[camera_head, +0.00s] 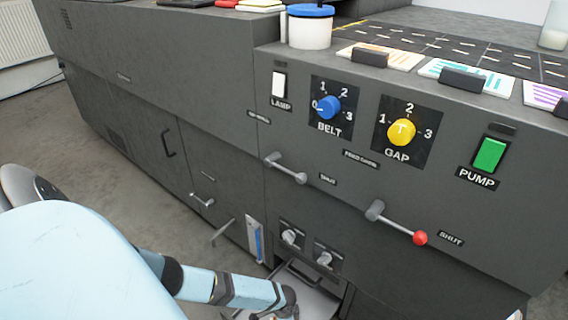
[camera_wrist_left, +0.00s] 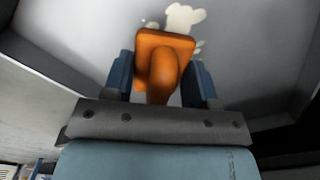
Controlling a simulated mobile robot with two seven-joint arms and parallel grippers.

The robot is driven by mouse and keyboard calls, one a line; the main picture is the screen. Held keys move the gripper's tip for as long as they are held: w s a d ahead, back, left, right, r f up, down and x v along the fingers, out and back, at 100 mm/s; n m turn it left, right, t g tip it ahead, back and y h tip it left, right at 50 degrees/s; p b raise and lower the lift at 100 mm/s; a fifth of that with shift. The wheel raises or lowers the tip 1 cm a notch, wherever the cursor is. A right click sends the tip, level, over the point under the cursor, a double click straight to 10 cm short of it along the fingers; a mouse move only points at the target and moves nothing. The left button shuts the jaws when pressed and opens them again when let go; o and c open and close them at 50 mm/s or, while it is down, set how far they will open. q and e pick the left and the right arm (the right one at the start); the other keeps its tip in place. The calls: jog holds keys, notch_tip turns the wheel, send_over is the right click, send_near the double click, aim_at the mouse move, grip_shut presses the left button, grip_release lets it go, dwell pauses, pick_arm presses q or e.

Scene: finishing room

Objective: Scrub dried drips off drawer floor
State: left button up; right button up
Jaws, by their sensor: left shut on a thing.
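My left gripper (camera_wrist_left: 160,82) is shut on the knob of an orange scrubber (camera_wrist_left: 165,42) with a flat block in front. The scrubber is over the pale grey drawer floor (camera_wrist_left: 70,25) in the left wrist view. Cream dried drips (camera_wrist_left: 185,18) lie on that floor just beyond the block, partly hidden by it. I cannot tell whether the block touches the floor. In the head view my left arm reaches down to the open drawer (camera_head: 318,302) at the bottom edge; the gripper and scrubber are hidden or cut off there. My right gripper is not in view.
Above the drawer are two small knobs (camera_head: 325,260) and a lever with a red ball (camera_head: 420,238). The grey machine front carries a blue belt knob (camera_head: 328,107), a yellow gap knob (camera_head: 401,131) and a green pump switch (camera_head: 489,155). Drawer walls stand close around the gripper.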

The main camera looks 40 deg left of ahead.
pick_arm(q)
jog(key=shift+f+b, duration=0.8)
jog(key=shift+f, duration=0.25)
